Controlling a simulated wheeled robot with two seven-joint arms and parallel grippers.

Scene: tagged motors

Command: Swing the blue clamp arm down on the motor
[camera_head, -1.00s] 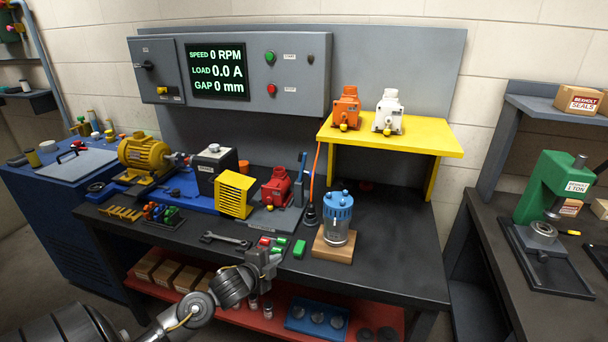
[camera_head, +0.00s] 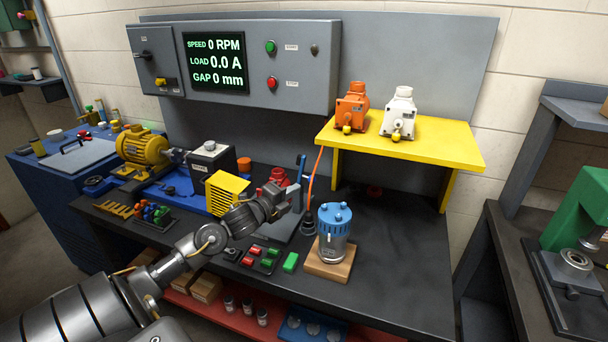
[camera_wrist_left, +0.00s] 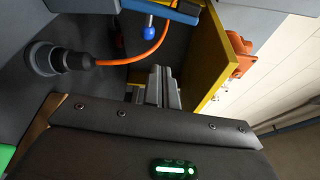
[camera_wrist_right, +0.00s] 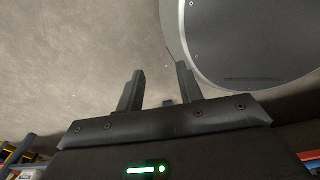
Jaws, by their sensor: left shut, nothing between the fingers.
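The blue clamp arm (camera_head: 302,168) stands upright behind my left gripper in the head view. In the left wrist view, a blue bar with a small blue knob (camera_wrist_left: 149,20) shows at the top, just beyond the fingers. The red motor (camera_head: 280,175) sits on the grey fixture plate (camera_head: 279,228), largely hidden behind my left gripper. My left gripper (camera_head: 291,190) is in front of the clamp arm, shut and empty; its fingers show together in the left wrist view (camera_wrist_left: 157,85). My right gripper (camera_wrist_right: 158,90) is open and empty, pointing at a plain floor-like surface.
An orange cable (camera_head: 315,172) hangs beside the clamp arm. A yellow shelf (camera_head: 420,148) bears orange and white motors.

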